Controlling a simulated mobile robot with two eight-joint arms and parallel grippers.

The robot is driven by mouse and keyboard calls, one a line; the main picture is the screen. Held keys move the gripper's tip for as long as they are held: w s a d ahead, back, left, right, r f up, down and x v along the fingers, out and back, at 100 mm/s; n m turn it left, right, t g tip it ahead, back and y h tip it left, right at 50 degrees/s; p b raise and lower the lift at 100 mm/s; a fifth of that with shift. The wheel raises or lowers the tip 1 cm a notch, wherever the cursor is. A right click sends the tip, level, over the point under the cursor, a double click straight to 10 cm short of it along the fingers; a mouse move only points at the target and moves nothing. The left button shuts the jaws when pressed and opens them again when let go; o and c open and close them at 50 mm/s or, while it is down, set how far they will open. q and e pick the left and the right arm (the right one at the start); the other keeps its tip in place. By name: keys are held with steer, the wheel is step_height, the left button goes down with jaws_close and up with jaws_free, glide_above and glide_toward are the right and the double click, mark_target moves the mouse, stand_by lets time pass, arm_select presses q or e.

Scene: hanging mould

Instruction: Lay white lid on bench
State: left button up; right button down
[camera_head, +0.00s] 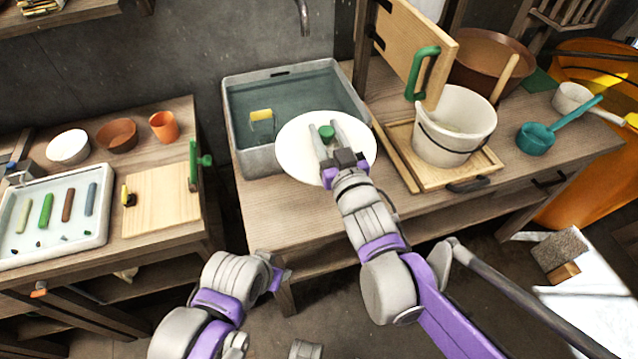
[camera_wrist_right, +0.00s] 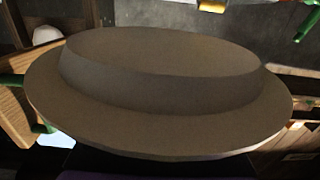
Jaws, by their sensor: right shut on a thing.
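The white lid (camera_head: 297,157) is a round disc with a green knob (camera_head: 327,132) on top. My right gripper (camera_head: 325,129) is shut on the knob and holds the lid over the front right corner of the grey basin and the wooden bench (camera_head: 285,212). The lid hides that corner. In the right wrist view the lid (camera_wrist_right: 160,75) fills most of the picture, shadowed, with a raised round step. How far it is above the bench is hard to tell. Links of my left arm show at the bottom of the head view, but its gripper cannot be made out.
The water-filled basin (camera_head: 239,137) sits behind and left of the lid. A white bucket (camera_head: 453,139) stands on a wooden tray (camera_head: 400,160) to the right, below a wooden board (camera_head: 412,38) with a green handle. The bench front below the lid is bare.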

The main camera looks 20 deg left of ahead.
steer(key=shift+w+f, duration=0.1)
steer(key=shift+f, duration=0.1)
step_height(320, 180, down, 14)
steer(key=b, duration=0.4)
step_height(320, 180, down, 4)
steer(key=shift+r+b, duration=0.2)
steer(key=shift+b, duration=0.25)
steer(key=shift+r, duration=0.1)
steer(key=shift+f, duration=0.2)
steer(key=shift+c, duration=2.3)
jaws_free()
steer(key=shift+r, duration=0.15)
